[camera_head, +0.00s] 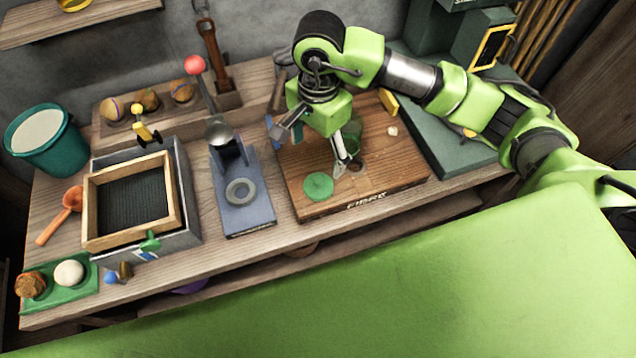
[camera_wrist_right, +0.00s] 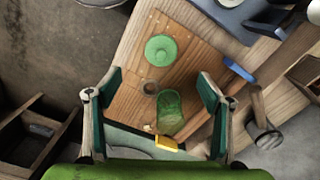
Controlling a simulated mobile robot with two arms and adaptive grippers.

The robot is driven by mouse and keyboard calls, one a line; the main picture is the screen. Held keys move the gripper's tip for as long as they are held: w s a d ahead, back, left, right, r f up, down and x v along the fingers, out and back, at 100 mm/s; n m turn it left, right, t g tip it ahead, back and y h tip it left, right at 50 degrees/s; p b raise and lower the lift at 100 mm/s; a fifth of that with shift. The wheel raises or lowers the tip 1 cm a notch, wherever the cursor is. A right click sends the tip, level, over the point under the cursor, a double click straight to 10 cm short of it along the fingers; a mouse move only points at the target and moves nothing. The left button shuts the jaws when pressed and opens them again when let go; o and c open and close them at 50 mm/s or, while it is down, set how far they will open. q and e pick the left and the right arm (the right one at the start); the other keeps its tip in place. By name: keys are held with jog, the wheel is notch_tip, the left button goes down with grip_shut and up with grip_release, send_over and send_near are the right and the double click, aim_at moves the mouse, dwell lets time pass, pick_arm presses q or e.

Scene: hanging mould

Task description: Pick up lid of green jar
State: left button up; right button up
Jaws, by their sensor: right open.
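A round green lid (camera_head: 318,185) with a small raised centre lies flat on the wooden board, near its front left. It also shows in the wrist view (camera_wrist_right: 160,50), ahead of my fingers. A see-through green jar (camera_wrist_right: 170,112) is on the board, apart from the lid; in the head view it is mostly hidden behind my gripper. My right gripper (camera_head: 310,148) is above the board, behind the lid. In the wrist view its two fingers (camera_wrist_right: 160,82) are spread wide with nothing between them held. My left gripper is not in view.
The wooden board (camera_head: 400,160) also bears a small dark round spot (camera_wrist_right: 150,88), a yellow piece (camera_wrist_right: 166,143) and a blue piece (camera_wrist_right: 238,70). A blue-grey stand (camera_head: 240,212) is left of the board. A framed box (camera_head: 175,205) and teal bucket (camera_head: 70,150) are farther left.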

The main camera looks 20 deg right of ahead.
aim_at(318, 180)
notch_tip(318, 180, down, 8)
jog(key=shift+d+f+p, duration=0.1)
jog(key=shift+f+p, duration=0.1)
jog(key=shift+p, duration=0.55)
jog(key=f, duration=0.1)
jog(key=f+p, duration=0.1)
jog(key=f, duration=0.1)
jog(key=f+p, duration=0.1)
jog(key=shift+w+f, duration=0.3)
jog(key=shift+f, duration=0.1)
jog(key=shift+d+f, duration=0.1)
jog(key=shift+f, duration=0.15)
jog(key=c, duration=0.9)
jog(key=shift+r, duration=0.1)
jog(key=shift+c, duration=0.2)
